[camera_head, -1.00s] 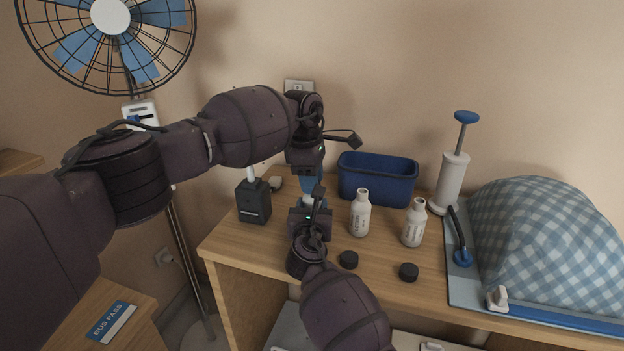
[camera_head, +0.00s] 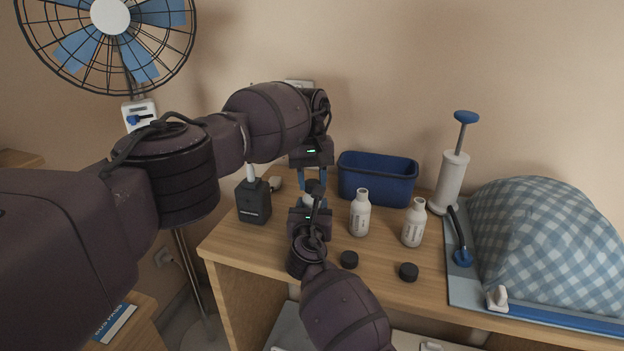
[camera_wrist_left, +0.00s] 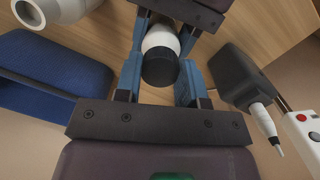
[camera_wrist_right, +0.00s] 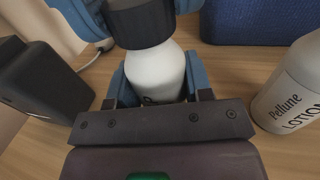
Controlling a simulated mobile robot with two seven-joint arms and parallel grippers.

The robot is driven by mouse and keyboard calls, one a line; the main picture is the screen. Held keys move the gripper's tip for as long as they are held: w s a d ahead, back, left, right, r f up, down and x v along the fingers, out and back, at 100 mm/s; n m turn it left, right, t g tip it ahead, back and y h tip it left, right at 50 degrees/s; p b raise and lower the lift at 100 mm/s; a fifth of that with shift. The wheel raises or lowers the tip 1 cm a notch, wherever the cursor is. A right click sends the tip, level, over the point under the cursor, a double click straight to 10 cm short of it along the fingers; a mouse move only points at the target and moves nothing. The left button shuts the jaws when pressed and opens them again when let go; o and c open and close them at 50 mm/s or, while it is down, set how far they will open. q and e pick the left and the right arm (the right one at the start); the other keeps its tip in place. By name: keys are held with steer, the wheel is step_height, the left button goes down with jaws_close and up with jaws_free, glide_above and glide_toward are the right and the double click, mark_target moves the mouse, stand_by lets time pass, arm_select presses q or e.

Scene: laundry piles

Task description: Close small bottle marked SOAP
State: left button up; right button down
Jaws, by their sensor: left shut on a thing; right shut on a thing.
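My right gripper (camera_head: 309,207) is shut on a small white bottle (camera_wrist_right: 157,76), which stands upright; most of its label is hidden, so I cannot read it. My left gripper (camera_head: 313,182) comes down from above and is shut on a black cap (camera_wrist_right: 140,24). The cap sits at the top of the bottle, in line with it; I cannot tell how tightly it is seated. In the left wrist view the cap (camera_wrist_left: 160,68) is between the blue fingers, with the white bottle shoulder (camera_wrist_left: 160,38) just beyond it.
Two uncapped white bottles (camera_head: 360,214) (camera_head: 413,224) stand to the right; the nearer one reads LOTION in the right wrist view (camera_wrist_right: 295,95). Two black caps (camera_head: 349,260) (camera_head: 408,272) lie in front. A blue bin (camera_head: 377,180) is behind, a dark box (camera_head: 253,202) at left.

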arm_select(q)
steer(key=m, duration=0.4)
steer(key=shift+m+y, duration=0.3)
steer(key=o, duration=0.9)
steer(key=shift+r, duration=2.25)
